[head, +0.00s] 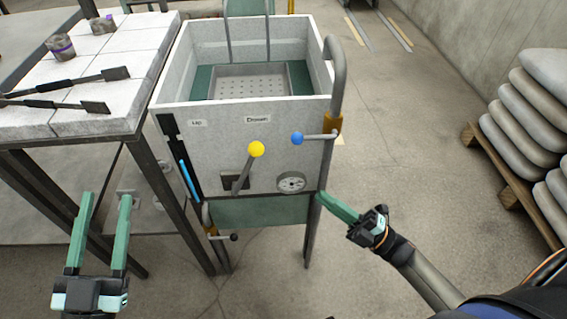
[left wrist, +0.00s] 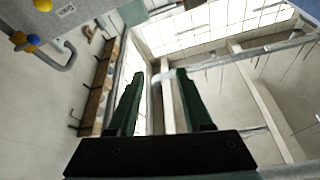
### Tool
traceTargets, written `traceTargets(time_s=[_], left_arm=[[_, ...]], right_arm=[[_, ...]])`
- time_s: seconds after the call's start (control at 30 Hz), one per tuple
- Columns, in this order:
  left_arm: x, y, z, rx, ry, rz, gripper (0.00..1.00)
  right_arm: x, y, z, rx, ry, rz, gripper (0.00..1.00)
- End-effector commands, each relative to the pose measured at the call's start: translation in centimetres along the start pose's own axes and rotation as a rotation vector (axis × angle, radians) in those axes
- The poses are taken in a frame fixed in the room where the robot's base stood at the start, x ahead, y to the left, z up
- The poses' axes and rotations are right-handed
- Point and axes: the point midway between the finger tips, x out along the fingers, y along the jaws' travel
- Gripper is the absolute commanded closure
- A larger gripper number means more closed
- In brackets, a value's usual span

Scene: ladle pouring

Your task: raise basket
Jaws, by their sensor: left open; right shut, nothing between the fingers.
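The basket (head: 262,88), a grey perforated tray, sits low inside the open-topped grey machine (head: 210,135) in the head view. The machine's front has two small labels, one reading like "Down", a lever with a yellow ball (head: 256,149), a lever with a blue ball (head: 297,138) and a round dial (head: 291,182). The yellow ball also shows at the upper left of the left wrist view (left wrist: 32,40). My left gripper (head: 105,196) is open and empty, left of and below the levers. My right gripper (head: 324,197) is shut and empty, its tip by the machine's right leg; contact is unclear.
A tiled table (head: 100,60) stands against the machine's left side, with two dark tools (head: 65,85) and two small cups (head: 60,47). Stacked grey sacks (head: 525,110) lie on a pallet at the right. The floor between is clear.

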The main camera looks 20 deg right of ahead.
Motion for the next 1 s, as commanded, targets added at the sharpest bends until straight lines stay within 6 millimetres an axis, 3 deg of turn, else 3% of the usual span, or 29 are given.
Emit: traceTargets(time_s=[0.17, 0.63, 0.8, 1.0], left_arm=[[0.0, 0.0, 0.3, -0.004, -0.014, 0.0, 0.5], [-0.3, 0.2, 2.1, -0.019, -0.078, -0.001, 0.5], [-0.3, 0.2, 2.0, -0.018, -0.073, -0.001, 0.5], [-0.2, 0.1, 1.5, -0.017, -0.059, -0.002, 0.5]], right_arm=[[1.9, 0.1, -0.1, -0.001, 0.004, 0.004, 1.0], [11.4, 0.1, -0.1, -0.001, 0.004, 0.004, 1.0], [13.3, 0.0, -0.1, 0.0, 0.002, 0.002, 1.0], [14.0, 0.0, -0.1, 0.0, 0.002, 0.001, 1.0]])
